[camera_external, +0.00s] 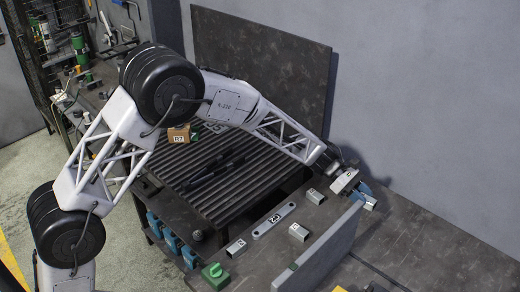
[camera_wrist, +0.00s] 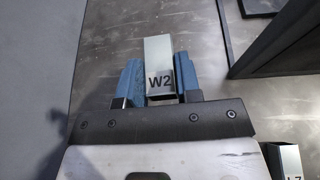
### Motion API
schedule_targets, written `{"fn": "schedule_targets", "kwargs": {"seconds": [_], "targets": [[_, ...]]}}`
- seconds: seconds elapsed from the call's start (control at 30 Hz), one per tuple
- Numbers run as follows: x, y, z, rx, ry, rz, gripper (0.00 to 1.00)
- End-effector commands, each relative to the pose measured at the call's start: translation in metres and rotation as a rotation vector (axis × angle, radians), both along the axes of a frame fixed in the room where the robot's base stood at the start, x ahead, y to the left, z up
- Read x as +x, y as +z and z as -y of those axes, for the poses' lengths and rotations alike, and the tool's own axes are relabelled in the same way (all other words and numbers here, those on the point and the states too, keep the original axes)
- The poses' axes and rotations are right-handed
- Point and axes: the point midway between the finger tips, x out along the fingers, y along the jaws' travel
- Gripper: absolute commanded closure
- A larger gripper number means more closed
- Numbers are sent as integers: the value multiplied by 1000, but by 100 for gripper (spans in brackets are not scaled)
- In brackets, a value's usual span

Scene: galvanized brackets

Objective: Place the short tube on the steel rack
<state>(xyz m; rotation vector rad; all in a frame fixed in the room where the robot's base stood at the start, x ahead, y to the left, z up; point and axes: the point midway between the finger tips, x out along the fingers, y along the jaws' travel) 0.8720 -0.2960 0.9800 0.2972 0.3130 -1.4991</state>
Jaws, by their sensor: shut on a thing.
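My gripper (camera_external: 363,190) is at the right end of the bench in the external view. In the wrist view its blue fingers are shut on a grey square tube (camera_wrist: 160,50) marked W2, one finger on each side. In the external view the tube's end (camera_external: 370,203) shows just past the fingers. I cannot tell whether it touches the bench. The steel rack appears to be the dark ribbed platform (camera_external: 225,205) at the middle left, away from my gripper.
Other square tubes lie on the bench (camera_external: 315,196) (camera_external: 298,232) (camera_external: 236,248), around a flat bracket (camera_external: 273,220). An upright grey panel (camera_external: 325,255) stands at the front. A green block (camera_external: 215,275) is front left. A brown box (camera_external: 179,134) is by the rack's far left.

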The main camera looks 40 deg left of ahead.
Motion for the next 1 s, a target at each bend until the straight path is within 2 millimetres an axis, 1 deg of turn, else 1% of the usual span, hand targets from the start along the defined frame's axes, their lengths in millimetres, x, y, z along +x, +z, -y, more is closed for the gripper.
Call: {"fn": "schedule_targets", "kwargs": {"seconds": [0.03,0.27,0.3,0.5,0.8,1.0], "targets": [[-4,1,-16,0,17,1,93],[-28,0,-84,-2,90,-1,93],[-33,1,-96,-3,104,0,93],[-61,-1,-151,-3,169,-1,93],[-110,-5,-225,-5,268,-1,93],[-148,-9,-267,-4,333,-1,93]]}}
